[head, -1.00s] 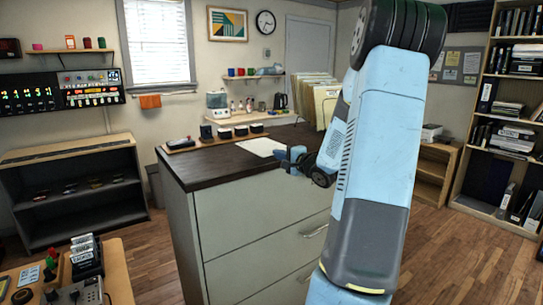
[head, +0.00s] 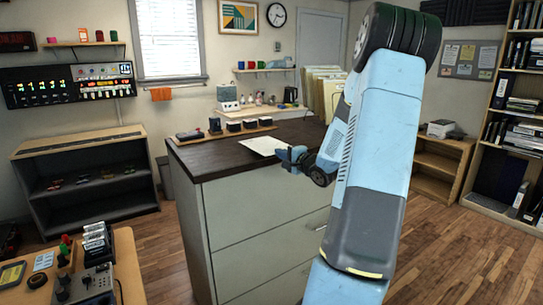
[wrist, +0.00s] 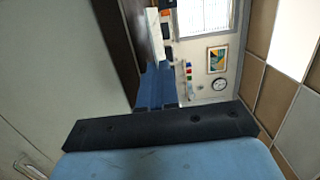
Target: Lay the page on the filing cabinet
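The white page (head: 264,146) shows flat over the dark top of the filing cabinet (head: 215,157), near its front edge. My gripper (head: 291,158) is at the page's right end, shut on it. In the wrist view the blue fingers (wrist: 156,92) are close together and the pale page (wrist: 155,28) reaches out beyond them, seen nearly edge-on. I cannot tell whether the page touches the cabinet top or is a little above it.
A wooden tray with dark cups (head: 235,130) stands on the cabinet's back left. A desk with gadgets (head: 85,280) is at lower left. Wood floor lies open on both sides.

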